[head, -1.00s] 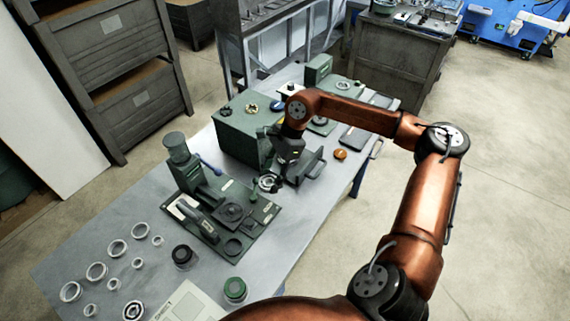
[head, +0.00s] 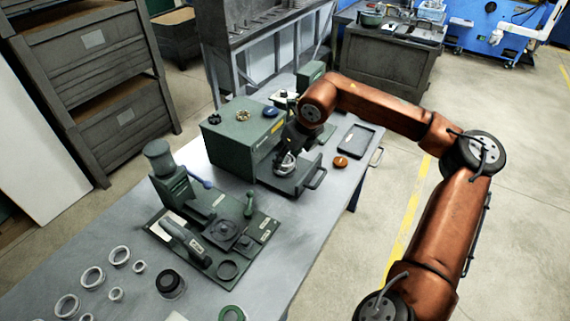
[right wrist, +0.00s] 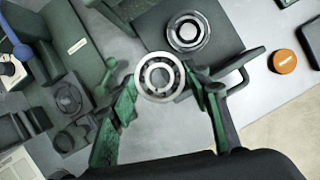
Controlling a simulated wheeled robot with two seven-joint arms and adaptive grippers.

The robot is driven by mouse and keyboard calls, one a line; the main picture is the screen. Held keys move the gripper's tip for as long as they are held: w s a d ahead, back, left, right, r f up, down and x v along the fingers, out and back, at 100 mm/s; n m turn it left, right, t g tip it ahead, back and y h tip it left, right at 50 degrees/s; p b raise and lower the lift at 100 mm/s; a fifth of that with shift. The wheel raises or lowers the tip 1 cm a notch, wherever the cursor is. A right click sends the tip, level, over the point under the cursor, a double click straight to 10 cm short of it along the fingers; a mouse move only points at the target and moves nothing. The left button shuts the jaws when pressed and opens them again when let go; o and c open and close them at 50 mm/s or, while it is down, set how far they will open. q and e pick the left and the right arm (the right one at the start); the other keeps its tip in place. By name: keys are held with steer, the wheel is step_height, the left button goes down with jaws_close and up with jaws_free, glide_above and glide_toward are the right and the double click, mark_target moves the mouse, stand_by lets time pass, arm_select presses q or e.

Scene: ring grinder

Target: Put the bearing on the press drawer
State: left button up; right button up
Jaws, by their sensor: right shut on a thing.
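The silver bearing (right wrist: 160,77) is between the fingertips of my right gripper (right wrist: 162,90), which is shut on it. In the head view the bearing (head: 285,163) shows under my right gripper (head: 286,152), at the press drawer. The press is a green box (head: 240,142) on the table. Its dark drawer (head: 297,184) is pulled out and has a handle at the front. In the right wrist view the drawer (right wrist: 222,42) carries a round seat with a pale ring (right wrist: 187,31), apart from the bearing in the picture. My left gripper is not in view.
A green fixture board with a lever press (head: 215,235) stands left of the drawer. Several loose rings (head: 92,276) lie at the table's near left. An orange disc (head: 340,162) and a dark tray (head: 357,140) lie right of the drawer.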

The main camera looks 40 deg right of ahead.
steer(key=w+d+f, duration=0.2)
steer(key=w+d+f+b, duration=0.1)
steer(key=w+d+f, duration=0.1)
steer(key=f, duration=0.1)
steer(key=w+d+f, duration=0.2)
steer(key=w, duration=0.1)
steer(key=shift+f+b, duration=0.2)
steer(key=shift+b, duration=0.1)
steer(key=f, duration=0.3)
steer(key=f+b, duration=0.1)
steer(key=shift+w+d+f, duration=0.15)
steer(key=shift+w+d, duration=0.2)
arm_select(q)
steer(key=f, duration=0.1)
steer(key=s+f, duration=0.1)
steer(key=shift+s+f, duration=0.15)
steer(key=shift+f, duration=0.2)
arm_select(e)
steer(key=o, duration=1.4)
steer(key=shift+c, duration=0.2)
arm_select(q)
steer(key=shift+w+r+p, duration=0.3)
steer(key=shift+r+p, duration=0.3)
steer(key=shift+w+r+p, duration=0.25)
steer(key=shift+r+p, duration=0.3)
steer(key=shift+p, duration=0.05)
arm_select(e)
steer(key=v, duration=1.2)
steer(key=shift+a, duration=0.1)
